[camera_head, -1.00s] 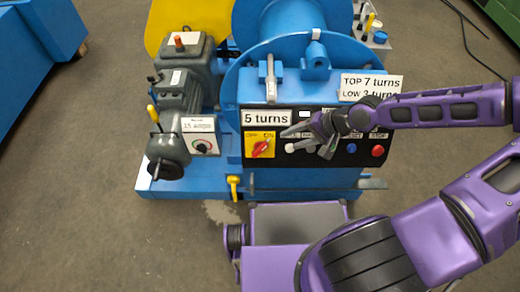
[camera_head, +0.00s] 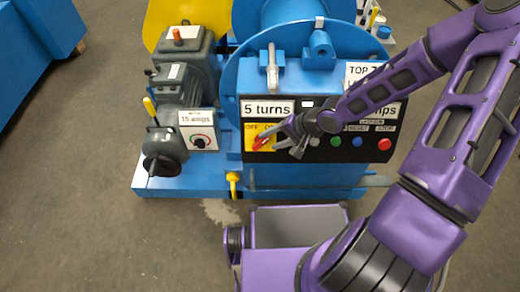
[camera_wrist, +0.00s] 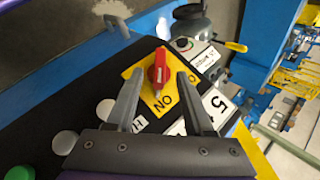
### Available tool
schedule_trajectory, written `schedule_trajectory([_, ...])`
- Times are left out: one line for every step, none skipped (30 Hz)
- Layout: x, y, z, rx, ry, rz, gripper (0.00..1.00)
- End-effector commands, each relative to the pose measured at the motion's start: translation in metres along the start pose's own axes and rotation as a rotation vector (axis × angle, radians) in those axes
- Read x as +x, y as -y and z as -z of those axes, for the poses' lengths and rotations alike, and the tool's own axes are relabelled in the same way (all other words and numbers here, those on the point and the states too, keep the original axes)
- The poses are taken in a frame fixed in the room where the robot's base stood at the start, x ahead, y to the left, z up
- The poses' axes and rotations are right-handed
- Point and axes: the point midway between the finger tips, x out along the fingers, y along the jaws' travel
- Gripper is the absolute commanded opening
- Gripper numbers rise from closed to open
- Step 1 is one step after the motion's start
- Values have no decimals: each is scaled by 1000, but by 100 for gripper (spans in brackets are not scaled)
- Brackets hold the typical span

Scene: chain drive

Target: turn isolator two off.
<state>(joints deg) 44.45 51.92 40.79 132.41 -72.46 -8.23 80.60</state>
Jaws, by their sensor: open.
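A red rotary knob (camera_head: 260,141) sits on a yellow OFF/ON plate (camera_head: 249,130) at the left end of the black control panel. In the wrist view the red knob (camera_wrist: 159,68) lies between my fingers, with its pale-marked end toward the word ON on the yellow plate (camera_wrist: 170,100). My gripper (camera_head: 287,138) is open just right of the knob in the head view and partly covers the plate. In the wrist view my gripper (camera_wrist: 158,78) has a finger on each side of the knob, with gaps; contact cannot be seen. No isolator number is readable.
Green (camera_head: 336,142), blue (camera_head: 357,142) and red (camera_head: 384,144) buttons are on the panel right of my gripper. A "5 turns" label (camera_head: 266,108) is above the knob. A yellow-handled lever (camera_head: 233,180) is below left. A motor (camera_head: 180,90) stands left.

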Motion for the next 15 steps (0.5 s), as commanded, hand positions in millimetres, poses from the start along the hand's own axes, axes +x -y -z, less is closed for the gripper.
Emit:
schedule_trajectory([13, -4, 0, -5, 0, -2, 52])
schedule_trajectory([18, -4, 0, -5, 0, -1, 52])
schedule_trajectory([25, -4, 0, -4, 0, -1, 52])
schedule_trajectory([30, -3, 0, -5, 1, -1, 52])
schedule_trajectory([34, -4, 0, -4, 0, -2, 52])
schedule_trajectory([40, -3, 0, -3, 0, -1, 52])
schedule_trajectory([43, -3, 0, -3, 0, 0, 52])
schedule_trajectory([47, -2, 0, -4, 1, 0, 52])
schedule_trajectory([51, -2, 0, -3, 0, -1, 52])
schedule_trajectory([54, -2, 0, -3, 0, -1, 52])
schedule_trajectory([56, -2, 0, -2, 0, -1, 52])
schedule_trajectory([59, -1, 0, -2, -1, -1, 52])
schedule_trajectory([61, -1, 0, -2, -1, -1, 52])
schedule_trajectory([62, -1, 0, -2, -1, -1, 52])
schedule_trajectory([64, 0, 0, -2, -1, 0, 52])
